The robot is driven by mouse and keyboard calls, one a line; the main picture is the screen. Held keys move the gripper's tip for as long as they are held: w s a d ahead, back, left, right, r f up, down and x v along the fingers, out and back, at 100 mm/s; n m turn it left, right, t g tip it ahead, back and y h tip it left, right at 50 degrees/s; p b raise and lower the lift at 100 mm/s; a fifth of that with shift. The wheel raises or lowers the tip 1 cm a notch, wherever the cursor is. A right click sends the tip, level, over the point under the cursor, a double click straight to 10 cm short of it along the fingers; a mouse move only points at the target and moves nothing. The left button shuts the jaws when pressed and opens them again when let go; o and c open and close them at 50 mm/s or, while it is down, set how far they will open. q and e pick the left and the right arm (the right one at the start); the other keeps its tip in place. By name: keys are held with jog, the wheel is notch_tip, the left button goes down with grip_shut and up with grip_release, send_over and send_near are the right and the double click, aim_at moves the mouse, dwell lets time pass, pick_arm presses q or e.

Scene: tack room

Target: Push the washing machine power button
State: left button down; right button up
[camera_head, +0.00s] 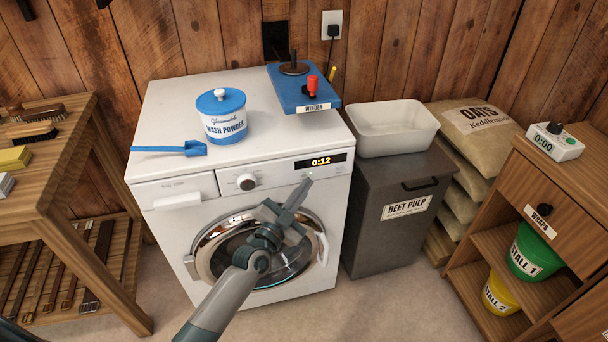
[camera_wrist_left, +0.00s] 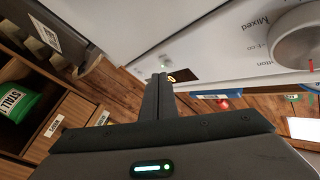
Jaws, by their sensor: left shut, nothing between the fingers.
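The white washing machine (camera_head: 160,225) stands against the plank wall, its front panel showing a lit display (camera_head: 320,162) that reads 0:12 and a round dial (camera_head: 247,182). My left gripper (camera_head: 308,183) is shut and empty, its fingertips at the front panel just below the display. In the head view the button is hard to make out by the fingertips. My right gripper is not in view.
On the machine top are a wash powder tub (camera_head: 222,117), a blue scoop (camera_head: 180,149) and a blue winder board (camera_head: 301,88). A grey beet pulp bin (camera_head: 376,233) stands close on the right, with a white tub (camera_head: 392,129) on it. A wooden bench (camera_head: 62,182) is left.

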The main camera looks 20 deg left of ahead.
pick_arm(q)
jog(key=shift+s, duration=0.15)
jog(key=s+d+p, duration=0.1)
jog(key=s, duration=0.1)
jog(key=s+d+p, duration=0.2)
jog(key=shift+s+d, duration=0.15)
jog(key=shift+s, duration=0.2)
dwell(0.3)
jog(key=shift+f, duration=0.1)
